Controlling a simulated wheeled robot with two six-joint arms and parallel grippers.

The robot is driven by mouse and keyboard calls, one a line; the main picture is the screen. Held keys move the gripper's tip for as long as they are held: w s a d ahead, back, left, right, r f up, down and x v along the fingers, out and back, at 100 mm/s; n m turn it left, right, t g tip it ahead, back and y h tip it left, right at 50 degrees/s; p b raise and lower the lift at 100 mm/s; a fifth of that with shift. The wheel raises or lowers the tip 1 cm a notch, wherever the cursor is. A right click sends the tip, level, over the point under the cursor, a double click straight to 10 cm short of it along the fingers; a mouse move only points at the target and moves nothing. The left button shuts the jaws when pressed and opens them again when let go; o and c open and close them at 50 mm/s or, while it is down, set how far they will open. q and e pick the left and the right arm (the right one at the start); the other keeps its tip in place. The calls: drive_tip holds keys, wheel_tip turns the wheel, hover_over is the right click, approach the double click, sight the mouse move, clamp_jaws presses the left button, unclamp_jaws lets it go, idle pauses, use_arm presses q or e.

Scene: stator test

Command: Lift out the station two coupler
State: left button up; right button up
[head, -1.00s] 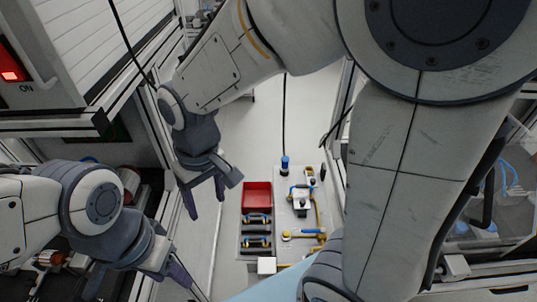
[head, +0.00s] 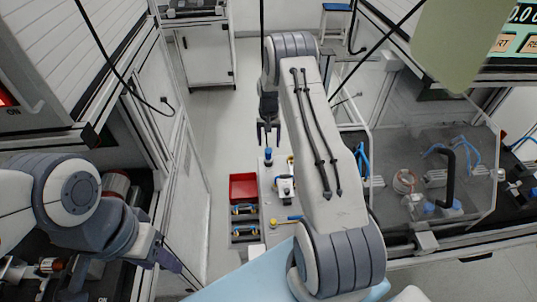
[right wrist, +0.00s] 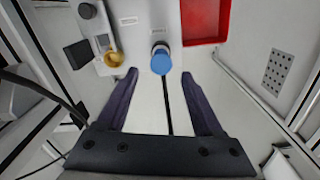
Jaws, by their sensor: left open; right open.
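A blue-capped cylindrical piece (head: 268,156) stands at the far end of a light grey panel (head: 270,205). It may be the coupler, but its label is too small to read. No contact with the cap shows. My left gripper (head: 168,262) is open at lower left, away from the panel.
A red tray (head: 243,188) and dark slots with blue-and-yellow parts (head: 244,210) lie left of the panel. A brass fitting (right wrist: 114,59) is near the cap. A clear-walled enclosure (head: 440,180) stands at right. Floor beyond the panel is clear.

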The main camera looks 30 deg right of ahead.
sight(268, 150)
drive_tip(key=shift+f, duration=0.7)
drive_tip(key=shift+a+f+p, duration=0.1)
drive_tip(key=shift+f+p, duration=0.2)
drive_tip(key=shift+p, duration=0.1)
wheel_tip(268, 150, down, 4)
drive_tip(key=shift+r+p, duration=0.25)
drive_tip(key=shift+p, duration=0.5)
drive_tip(key=shift+f, duration=0.5)
clamp_jaws()
